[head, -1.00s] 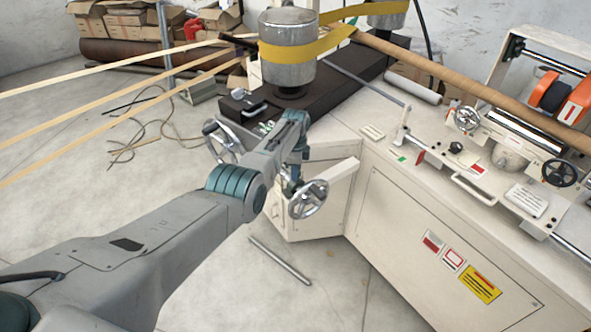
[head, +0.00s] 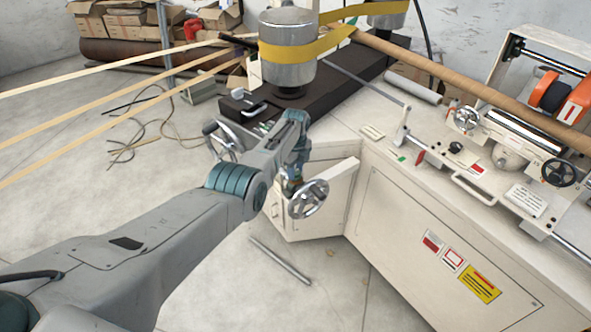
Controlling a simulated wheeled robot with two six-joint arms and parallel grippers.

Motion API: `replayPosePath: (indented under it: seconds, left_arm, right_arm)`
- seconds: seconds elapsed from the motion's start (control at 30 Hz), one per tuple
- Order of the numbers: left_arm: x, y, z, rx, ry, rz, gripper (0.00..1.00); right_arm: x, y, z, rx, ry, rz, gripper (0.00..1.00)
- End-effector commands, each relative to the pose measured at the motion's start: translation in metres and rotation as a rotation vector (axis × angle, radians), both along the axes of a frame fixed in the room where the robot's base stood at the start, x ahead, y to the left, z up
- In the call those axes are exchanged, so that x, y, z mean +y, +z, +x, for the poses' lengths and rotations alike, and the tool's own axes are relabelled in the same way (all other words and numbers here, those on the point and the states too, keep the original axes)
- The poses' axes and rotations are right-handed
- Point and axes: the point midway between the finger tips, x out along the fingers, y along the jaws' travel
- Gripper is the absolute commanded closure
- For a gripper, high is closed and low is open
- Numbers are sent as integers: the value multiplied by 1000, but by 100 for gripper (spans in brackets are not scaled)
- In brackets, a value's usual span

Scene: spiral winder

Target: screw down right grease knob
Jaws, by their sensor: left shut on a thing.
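My left arm reaches in from the lower left, and its gripper (head: 291,187) points down beside the cream machine's front corner, just left of a spoked handwheel (head: 308,199). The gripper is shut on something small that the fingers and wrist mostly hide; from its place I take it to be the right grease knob. I cannot make out the knob's shape or how far down it sits. My right gripper is not in view.
A second handwheel (head: 221,140) stands behind my forearm. A steel drum with a yellow belt (head: 288,50) rises above the dark bed. The cream cabinet (head: 400,225) fills the right. A metal rod (head: 280,260) lies on the open floor in front.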

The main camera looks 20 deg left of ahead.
Motion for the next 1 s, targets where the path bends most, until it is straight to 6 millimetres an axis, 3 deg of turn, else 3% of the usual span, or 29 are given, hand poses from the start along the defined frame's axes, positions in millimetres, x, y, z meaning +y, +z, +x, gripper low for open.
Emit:
replayPosePath:
  seconds: [0.33, 0.37, 0.47, 1.0]
  left_arm:
    - [1, 3, 2, -7, -2, 0, 93]
    - [1, 3, 2, -7, -2, 0, 69]
    - [0, 3, 2, -7, -2, 0, 49]
    - [-1, 0, 1, -3, 4, -1, 49]
  right_arm:
    - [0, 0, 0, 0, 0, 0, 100]
    - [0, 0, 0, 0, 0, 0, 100]
    - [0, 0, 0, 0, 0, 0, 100]
    - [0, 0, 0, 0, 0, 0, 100]
